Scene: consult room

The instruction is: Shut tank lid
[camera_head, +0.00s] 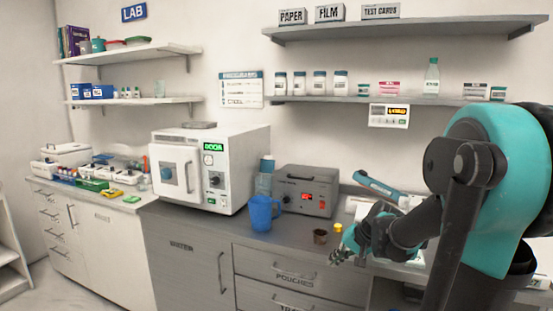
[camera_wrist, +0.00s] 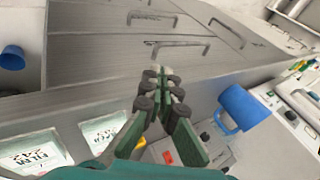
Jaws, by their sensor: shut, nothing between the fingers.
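A flat grey piece that may be the tank lid (camera_head: 198,125) lies on top of the white sterilizer (camera_head: 240,150) in the head view. I cannot tell whether it is fully shut. The sterilizer's front door looks closed, with a green "DOOR" display. My gripper (camera_head: 338,257) is at the front edge of the counter, right of the sterilizer and well away from the grey piece. In the wrist view, my gripper (camera_wrist: 162,78) has its fingers together and empty, in front of the grey drawers. The grey piece is not recognizable there.
A shelf (camera_head: 400,102) with bottles hangs above.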

